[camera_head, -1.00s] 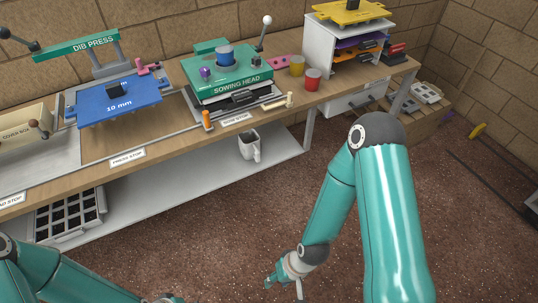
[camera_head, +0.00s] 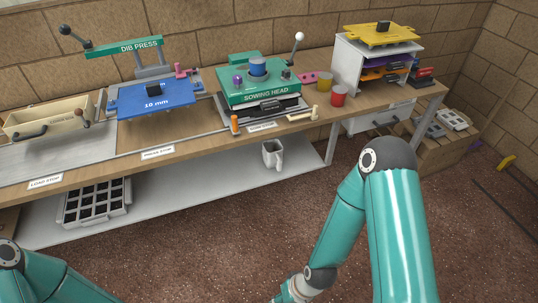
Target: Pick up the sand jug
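A pale grey jug (camera_head: 272,154) with a handle stands upright on the lower shelf, under the front edge of the bench. It is the only jug I see; its contents cannot be made out. My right gripper (camera_head: 280,298) is at the bottom edge, mostly cut off, and its fingers cannot be read. It is well below the jug in the picture and apart from it. Only links of my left arm show at the bottom left; my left gripper is out of view.
The bench (camera_head: 198,138) carries the sowing head (camera_head: 262,91), the blue plate (camera_head: 158,100) and red (camera_head: 339,97) and yellow cups (camera_head: 324,84). The lower shelf (camera_head: 195,192) is clear around the jug, with a black-celled tray (camera_head: 97,200) at its left. A bench leg (camera_head: 331,147) stands right of the jug.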

